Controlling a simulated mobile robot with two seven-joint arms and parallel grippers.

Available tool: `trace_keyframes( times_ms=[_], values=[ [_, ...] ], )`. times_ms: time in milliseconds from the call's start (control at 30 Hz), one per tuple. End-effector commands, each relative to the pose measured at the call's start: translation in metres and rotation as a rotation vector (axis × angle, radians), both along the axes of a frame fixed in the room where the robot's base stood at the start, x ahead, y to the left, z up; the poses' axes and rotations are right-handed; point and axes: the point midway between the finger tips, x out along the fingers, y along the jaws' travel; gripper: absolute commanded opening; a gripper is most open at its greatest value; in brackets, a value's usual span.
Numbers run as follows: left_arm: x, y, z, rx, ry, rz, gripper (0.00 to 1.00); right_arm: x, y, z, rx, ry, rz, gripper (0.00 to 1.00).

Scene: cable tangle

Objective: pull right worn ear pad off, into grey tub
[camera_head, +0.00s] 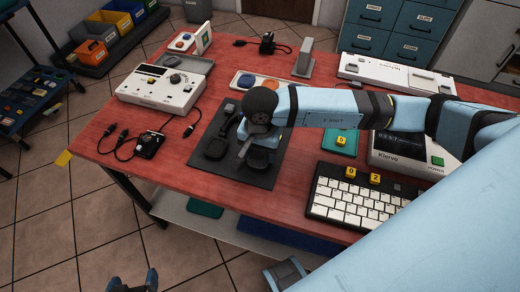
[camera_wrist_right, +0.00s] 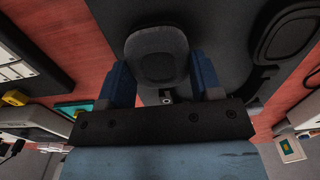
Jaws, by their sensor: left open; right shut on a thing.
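A dark headset lies on the dark mat (camera_head: 232,178). One ear cup (camera_head: 216,147) shows left of my right arm; it also appears at the upper right of the right wrist view (camera_wrist_right: 286,28). My right gripper (camera_head: 250,148) is low over the mat. In the right wrist view its blue fingers (camera_wrist_right: 161,80) are shut on the sides of the dark oval right ear pad (camera_wrist_right: 158,52). I cannot tell whether the pad is still touching its cup. A shallow grey tray (camera_head: 198,66), possibly the grey tub, sits behind the white device. My left gripper (camera_head: 133,284) is open and empty, low beyond the table's front edge.
The white device (camera_head: 160,90) stands on the left, with cables and a small black box (camera_head: 149,145) in front. A keyboard (camera_head: 352,201) and a Klervo unit (camera_head: 400,150) are on the right. A white tray with coloured pads (camera_head: 238,78) lies behind the mat.

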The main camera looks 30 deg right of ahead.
Motion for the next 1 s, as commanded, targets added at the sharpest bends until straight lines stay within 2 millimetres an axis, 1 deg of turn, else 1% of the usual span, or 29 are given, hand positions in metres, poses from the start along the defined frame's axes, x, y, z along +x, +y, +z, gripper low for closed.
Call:
trace_keyframes(
  times_ms=[800,1000],
  values=[
    [0.000,0.000,0.014,0.001,0.000,-0.001,0.85,0.000,0.000,0.033,0.000,0.000,0.001,0.37],
    [0.000,0.001,0.015,0.001,0.000,-0.001,0.85,0.000,0.000,0.039,-0.001,-0.001,0.001,0.37]
  ],
)
